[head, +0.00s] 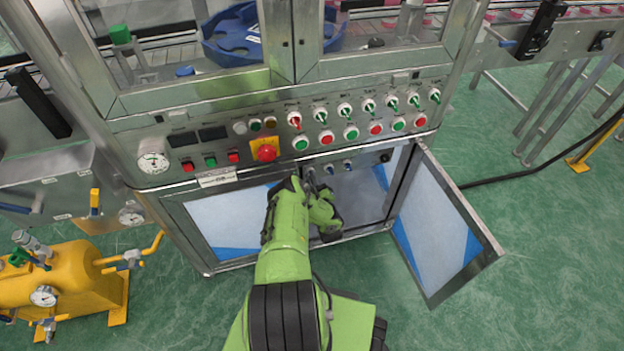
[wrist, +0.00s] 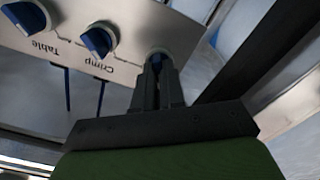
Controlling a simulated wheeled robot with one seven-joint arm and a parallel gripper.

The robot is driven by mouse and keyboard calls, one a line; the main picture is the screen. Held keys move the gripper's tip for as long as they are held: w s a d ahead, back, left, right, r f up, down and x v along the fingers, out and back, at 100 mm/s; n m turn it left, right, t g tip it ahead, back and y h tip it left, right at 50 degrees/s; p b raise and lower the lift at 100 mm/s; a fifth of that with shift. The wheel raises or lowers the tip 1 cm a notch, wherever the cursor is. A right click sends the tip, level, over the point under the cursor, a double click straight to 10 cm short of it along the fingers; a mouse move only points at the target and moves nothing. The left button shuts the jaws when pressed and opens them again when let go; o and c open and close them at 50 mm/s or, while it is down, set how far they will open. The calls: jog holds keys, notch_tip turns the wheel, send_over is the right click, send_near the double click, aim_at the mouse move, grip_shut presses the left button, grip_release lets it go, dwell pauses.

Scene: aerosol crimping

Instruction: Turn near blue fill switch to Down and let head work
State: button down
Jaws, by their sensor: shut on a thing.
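The blue fill switch (wrist: 157,57) is a small knob on a grey metal panel (wrist: 125,25), at the end of a row of blue knobs. Its label is hidden. My gripper (wrist: 157,72) is shut on this switch, one dark finger on each side. The fingers hide most of the knob, so its pointing direction cannot be told. In the head view my gripper (head: 310,180) reaches the row's left end inside the open cabinet. Beside it are the crimp switch (wrist: 97,41) and the table switch (wrist: 27,16), with blue handles, labels upside down in the wrist view.
The cabinet door (head: 437,222) stands open to the right. Above, the machine's front panel carries a red emergency stop on yellow (head: 265,150), green and red buttons and several toggle switches. A yellow tank (head: 65,280) stands at the left.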

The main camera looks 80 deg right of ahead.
jog(key=shift+s+d+m+p, duration=0.15)
jog(key=shift+m+p, duration=0.5)
jog(key=shift+m, duration=3.25)
jog(key=shift+s+d+m+p, duration=0.15)
jog(key=shift+m+p, duration=0.45)
jog(key=shift+m, duration=3.3)
jog(key=shift+a, duration=0.15)
jog(key=shift+m, duration=0.3)
jog(key=c, duration=1.2)
grip_release()
